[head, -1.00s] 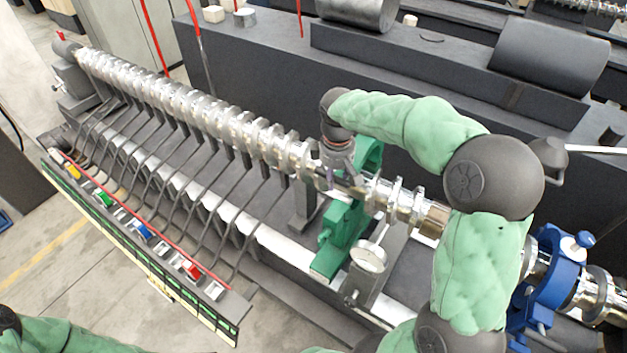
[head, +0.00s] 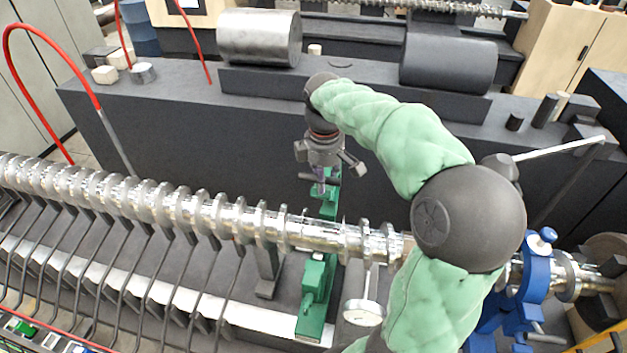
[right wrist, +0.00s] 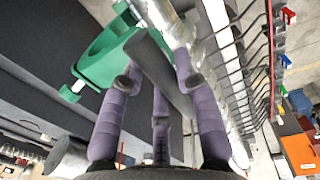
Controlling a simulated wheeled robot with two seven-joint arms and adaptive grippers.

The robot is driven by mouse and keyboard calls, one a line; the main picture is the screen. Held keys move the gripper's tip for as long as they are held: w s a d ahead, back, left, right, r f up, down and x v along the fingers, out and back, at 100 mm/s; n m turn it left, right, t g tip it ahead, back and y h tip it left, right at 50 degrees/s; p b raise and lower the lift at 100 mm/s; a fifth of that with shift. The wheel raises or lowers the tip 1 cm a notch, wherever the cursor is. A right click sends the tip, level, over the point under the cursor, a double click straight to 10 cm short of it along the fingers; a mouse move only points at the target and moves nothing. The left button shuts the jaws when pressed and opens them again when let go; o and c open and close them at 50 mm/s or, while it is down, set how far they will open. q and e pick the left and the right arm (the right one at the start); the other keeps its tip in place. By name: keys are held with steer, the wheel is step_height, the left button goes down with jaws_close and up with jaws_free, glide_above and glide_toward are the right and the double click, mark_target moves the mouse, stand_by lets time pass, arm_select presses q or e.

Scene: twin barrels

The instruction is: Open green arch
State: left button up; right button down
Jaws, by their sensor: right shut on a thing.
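The green arch (head: 328,203) stands swung back on the far side of the long metal shaft (head: 190,208), with the shaft's top uncovered there. Its green base (head: 314,290) is on the near side, below the shaft. My right gripper (head: 322,182) is behind the shaft at the arch, pointing down. In the right wrist view, its purple fingers (right wrist: 155,95) are closed around a grey bar (right wrist: 158,65) beside the green arch (right wrist: 98,58). The arch's hinge is partly hidden by the shaft. My left gripper is not in view.
A blue clamp (head: 530,280) holds the shaft's right end. A dial gauge (head: 362,312) is close to the green base. A dark machine bed (head: 190,130) with a steel cylinder (head: 259,37) and a dark cylinder (head: 448,62) lies behind. Several hooked rods line the near side.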

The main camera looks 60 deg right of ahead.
steer(key=shift+s+d, duration=0.1)
steer(key=shift+s, duration=0.05)
steer(key=c, duration=1.2)
jaws_free()
steer(key=o, duration=0.3)
steer(key=shift+s+d, duration=0.1)
steer(key=shift+d, duration=0.15)
steer(key=shift+s+d+f, duration=0.15)
steer(key=shift+s+d, duration=0.05)
steer(key=shift+d, duration=0.05)
steer(key=shift+w+a+r, duration=0.2)
steer(key=shift+a, duration=0.05)
steer(key=shift+w+a+r, duration=0.1)
steer(key=shift+r, duration=0.15)
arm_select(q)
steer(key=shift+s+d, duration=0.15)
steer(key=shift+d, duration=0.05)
arm_select(e)
step_height(320, 180, up, 11)
steer(key=shift+s, duration=0.4)
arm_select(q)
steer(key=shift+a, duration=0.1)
arm_select(e)
steer(key=shift+a, duration=0.1)
